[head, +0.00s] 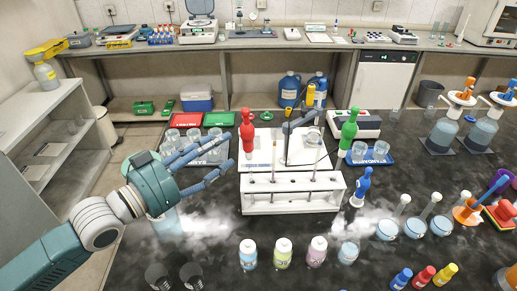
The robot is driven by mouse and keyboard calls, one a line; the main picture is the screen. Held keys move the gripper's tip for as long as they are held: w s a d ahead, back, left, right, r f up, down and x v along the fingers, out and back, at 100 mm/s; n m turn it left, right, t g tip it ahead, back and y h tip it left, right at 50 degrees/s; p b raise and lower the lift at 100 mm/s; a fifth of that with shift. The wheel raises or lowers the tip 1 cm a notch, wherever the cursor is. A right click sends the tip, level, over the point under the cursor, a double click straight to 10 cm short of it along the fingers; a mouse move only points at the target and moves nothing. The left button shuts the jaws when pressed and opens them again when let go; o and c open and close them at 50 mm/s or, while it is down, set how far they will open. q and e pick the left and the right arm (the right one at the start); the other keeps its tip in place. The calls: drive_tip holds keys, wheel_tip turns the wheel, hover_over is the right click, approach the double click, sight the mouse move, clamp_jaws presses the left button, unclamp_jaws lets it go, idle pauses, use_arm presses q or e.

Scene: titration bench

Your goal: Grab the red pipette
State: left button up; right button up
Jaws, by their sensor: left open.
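The red pipette (247,130) stands upright near the left side of the white stand base, at the middle of the dark bench. My left gripper (218,153) reaches in from the left with its fingers spread. It is open and empty, with its fingertips a little left of the red pipette and apart from it in the picture. A green pipette (349,129) stands to the right of the stand, and a blue pipette (362,187) stands nearer, right of the rack. My right gripper is out of view.
A white test tube rack (290,202) stands just in front of the red pipette. A blue tray (216,156) of glasses lies behind my left fingers. Several small bottles (283,254) stand at the front. Flasks (387,229) stand at right.

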sight(248, 152)
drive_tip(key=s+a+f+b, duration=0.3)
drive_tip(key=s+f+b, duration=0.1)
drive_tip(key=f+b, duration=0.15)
use_arm(q)
drive_tip(key=w+d+f, duration=0.1)
drive_tip(key=w+d+f+p, duration=0.1)
drive_tip(key=f, duration=0.1)
drive_tip(key=w+d+f+p, duration=0.1)
drive_tip(key=f, duration=0.1)
drive_tip(key=shift+w+d+f, duration=0.2)
drive_tip(key=shift+w+d, duration=0.15)
drive_tip(key=shift+w, duration=0.05)
drive_tip(key=shift+w+d, duration=0.2)
drive_tip(key=shift+d, duration=0.05)
drive_tip(key=p+x, duration=0.1)
drive_tip(key=x, duration=0.1)
drive_tip(key=f+p+x, duration=0.1)
drive_tip(key=x, duration=0.1)
drive_tip(key=shift+w+d, duration=0.3)
drive_tip(key=shift+w+d+f, duration=0.1)
drive_tip(key=shift+w+d, duration=0.05)
drive_tip(key=shift+c, duration=1.2)
drive_tip(key=c, duration=0.8)
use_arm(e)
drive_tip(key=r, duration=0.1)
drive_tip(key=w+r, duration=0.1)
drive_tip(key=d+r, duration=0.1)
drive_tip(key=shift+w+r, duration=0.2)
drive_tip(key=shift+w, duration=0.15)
